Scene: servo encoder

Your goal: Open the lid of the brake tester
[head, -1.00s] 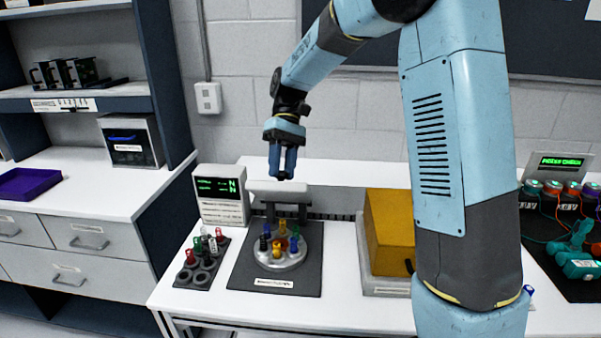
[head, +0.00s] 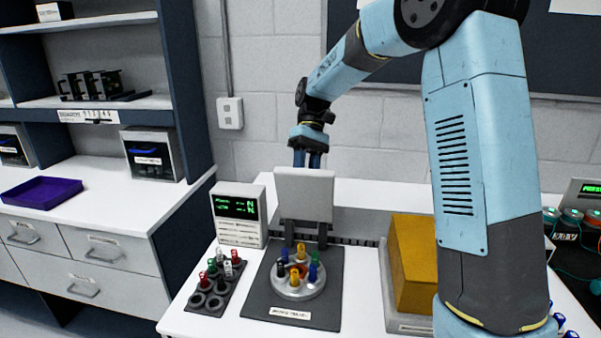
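The brake tester appears to be the station with a grey display box (head: 238,213), a dark base mat (head: 322,300) and a round silver plate (head: 299,289) with several coloured plugs; its label is too small to read. Its pale flat lid (head: 304,196) stands about upright behind the plate, on dark hinge posts, with its broad face toward me. My gripper (head: 307,160) points down at the lid's top edge and seems to be behind it. The lid hides the fingertips, so contact and finger opening cannot be told.
A dark rack (head: 214,285) with coloured plugs and empty rings is left of the mat. A yellow box (head: 413,262) stands right, close to my arm. A purple tray (head: 42,193) lies on the left counter. The wall is behind my gripper.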

